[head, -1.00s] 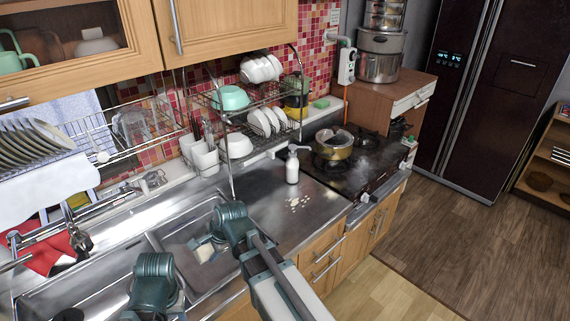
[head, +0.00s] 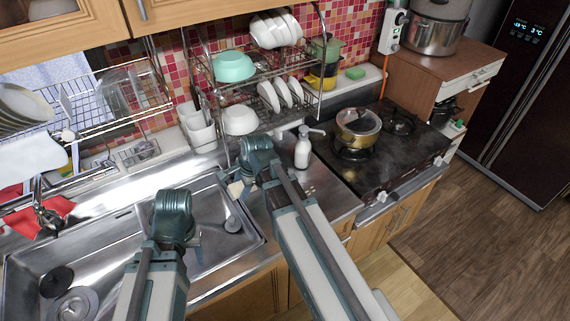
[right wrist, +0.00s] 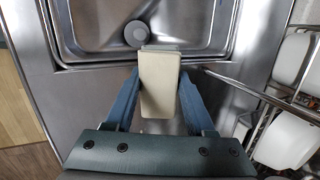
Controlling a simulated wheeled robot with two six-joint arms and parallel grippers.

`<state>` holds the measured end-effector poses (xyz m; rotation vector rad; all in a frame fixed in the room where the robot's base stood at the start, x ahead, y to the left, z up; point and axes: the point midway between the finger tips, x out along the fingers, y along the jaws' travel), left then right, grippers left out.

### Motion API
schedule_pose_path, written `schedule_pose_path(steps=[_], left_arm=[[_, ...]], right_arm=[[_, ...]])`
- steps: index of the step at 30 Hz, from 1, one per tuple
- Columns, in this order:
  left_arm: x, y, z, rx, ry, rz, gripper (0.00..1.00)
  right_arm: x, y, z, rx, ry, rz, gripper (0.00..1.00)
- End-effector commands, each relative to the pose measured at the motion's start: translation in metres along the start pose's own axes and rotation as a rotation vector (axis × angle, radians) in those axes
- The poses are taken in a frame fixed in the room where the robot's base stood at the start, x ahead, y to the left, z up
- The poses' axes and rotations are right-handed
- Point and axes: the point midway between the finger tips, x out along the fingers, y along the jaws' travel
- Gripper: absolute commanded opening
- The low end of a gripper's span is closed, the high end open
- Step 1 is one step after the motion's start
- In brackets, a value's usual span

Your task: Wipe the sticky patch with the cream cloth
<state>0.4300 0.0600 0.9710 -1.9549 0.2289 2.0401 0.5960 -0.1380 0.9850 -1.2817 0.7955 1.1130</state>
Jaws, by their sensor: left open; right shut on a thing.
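The cream cloth (right wrist: 160,85) is a folded pad between the two blue fingers of my right gripper (right wrist: 160,95), which is shut on it. In the head view a corner of the cloth (head: 236,189) shows beside the right gripper (head: 243,187), near the sink's right rim. The sticky patch (head: 309,189) shows as a few pale specks on the steel counter, right of my right gripper; my right arm hides part of it. My left gripper (head: 194,243) is open and empty over the sink, mostly hidden by its own wrist.
A white pump bottle (head: 302,152) stands just behind the patch. The dish rack (head: 228,105) rises behind my right gripper. The stove (head: 375,150) with a lidded pot (head: 357,127) is to the right. The sink (head: 120,235) lies to the left.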

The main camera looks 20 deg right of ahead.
Motion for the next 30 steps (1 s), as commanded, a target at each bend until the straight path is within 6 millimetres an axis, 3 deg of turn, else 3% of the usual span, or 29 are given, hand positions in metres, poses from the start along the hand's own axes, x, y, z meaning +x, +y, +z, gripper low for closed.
schedule_pose_path(steps=[1,6,12,21,30], left_arm=[[-0.016,-0.002,0.001,0.000,0.000,0.000,0.52],[-0.036,-0.003,0.002,0.001,0.000,0.000,0.52],[-0.046,-0.004,0.003,0.001,0.000,0.000,0.52],[-0.042,-0.004,0.002,0.001,0.000,0.000,0.52],[-0.017,-0.002,0.001,0.001,0.000,0.000,0.52]], right_arm=[[-0.014,-0.008,-0.022,0.033,0.026,0.045,0.00],[-0.040,0.001,-0.082,0.128,0.096,0.191,0.00],[-0.059,0.013,-0.119,0.197,0.138,0.292,0.00],[-0.058,0.018,-0.125,0.209,0.144,0.311,0.00],[-0.034,0.026,-0.129,0.208,0.144,0.310,0.00]])
